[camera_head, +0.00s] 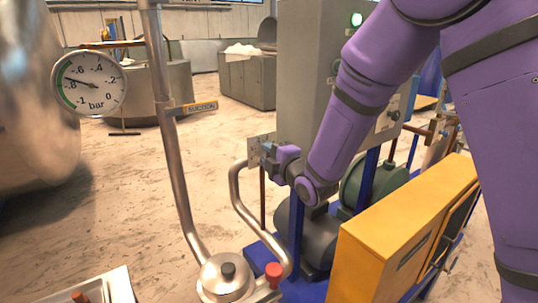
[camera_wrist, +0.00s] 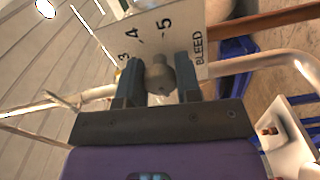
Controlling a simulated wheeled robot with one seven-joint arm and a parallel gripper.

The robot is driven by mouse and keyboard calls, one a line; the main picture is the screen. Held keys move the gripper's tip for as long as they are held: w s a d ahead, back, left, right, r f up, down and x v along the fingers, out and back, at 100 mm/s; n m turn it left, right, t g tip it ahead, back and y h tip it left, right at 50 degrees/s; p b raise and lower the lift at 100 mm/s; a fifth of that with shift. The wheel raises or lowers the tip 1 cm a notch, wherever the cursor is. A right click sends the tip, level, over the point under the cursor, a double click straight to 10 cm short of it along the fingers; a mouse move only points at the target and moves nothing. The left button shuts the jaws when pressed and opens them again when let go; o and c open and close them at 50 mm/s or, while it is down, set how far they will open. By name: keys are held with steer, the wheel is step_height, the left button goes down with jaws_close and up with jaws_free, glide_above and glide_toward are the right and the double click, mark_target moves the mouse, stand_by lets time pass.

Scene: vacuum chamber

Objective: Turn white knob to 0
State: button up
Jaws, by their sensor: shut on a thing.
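My gripper (camera_wrist: 160,70) has its two blue fingers on either side of a small rounded knob (camera_wrist: 160,80) in the wrist view, and is shut on it. The knob looks grey rather than white in this light. Behind it is a pale scale plate (camera_wrist: 139,36) with the figures 3, 4 and 5 and the word BLEED. No 0 shows there, and the knob's pointer cannot be made out. In the head view my gripper (camera_head: 268,159) is at the plate (camera_head: 258,147), and the knob is hidden there.
A round gauge (camera_head: 90,83) marked bar reads near -.8. A bent metal pipe (camera_head: 239,197) runs just below the plate. A grey cabinet (camera_head: 305,75) stands behind my arm, and a yellow box (camera_head: 390,235) stands at front right. A red knob (camera_head: 273,270) sits low in front.

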steer(key=shift+f+n, duration=0.1)
steer(key=shift+n, duration=0.5)
steer(key=o, duration=0.9)
steer(key=v, duration=1)
steer(key=shift+s+d, duration=0.25)
steer(key=shift+s, duration=0.1)
